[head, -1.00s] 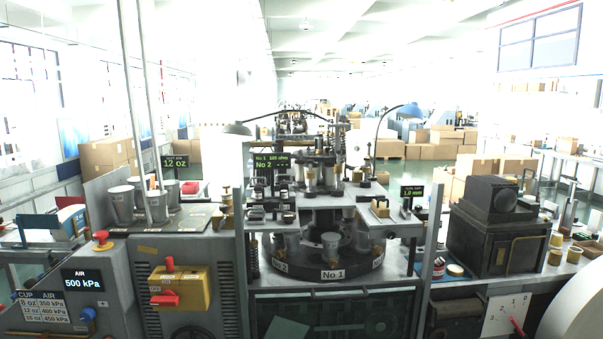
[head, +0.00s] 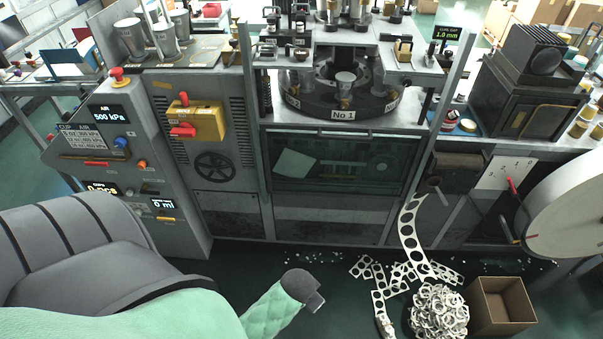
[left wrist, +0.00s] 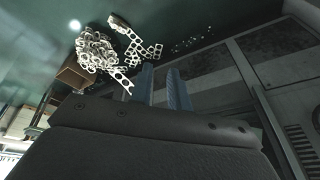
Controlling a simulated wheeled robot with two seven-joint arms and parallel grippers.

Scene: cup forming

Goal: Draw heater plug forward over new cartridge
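I cannot pick out the heater plug or the new cartridge for certain; the parts on the machine's upper deck (head: 296,40) are small and its top is cut off. A cup (head: 345,84) sits in the dark round turret (head: 318,107) above the "No 1" label. My left gripper (head: 317,301) hangs low in front of the machine, well below the deck, its fingers mostly hidden in the head view. In the left wrist view its two blue-grey fingers (left wrist: 160,78) stand apart with nothing between them. My right gripper is not in view.
A yellow switch box (head: 205,124) and control panel (head: 105,135) stand at left. A punched strip (head: 408,225) hangs down to a scrap heap (head: 438,312) beside an open carton (head: 512,300). A large white reel (head: 575,205) is at right. Cups (head: 130,38) stand at upper left.

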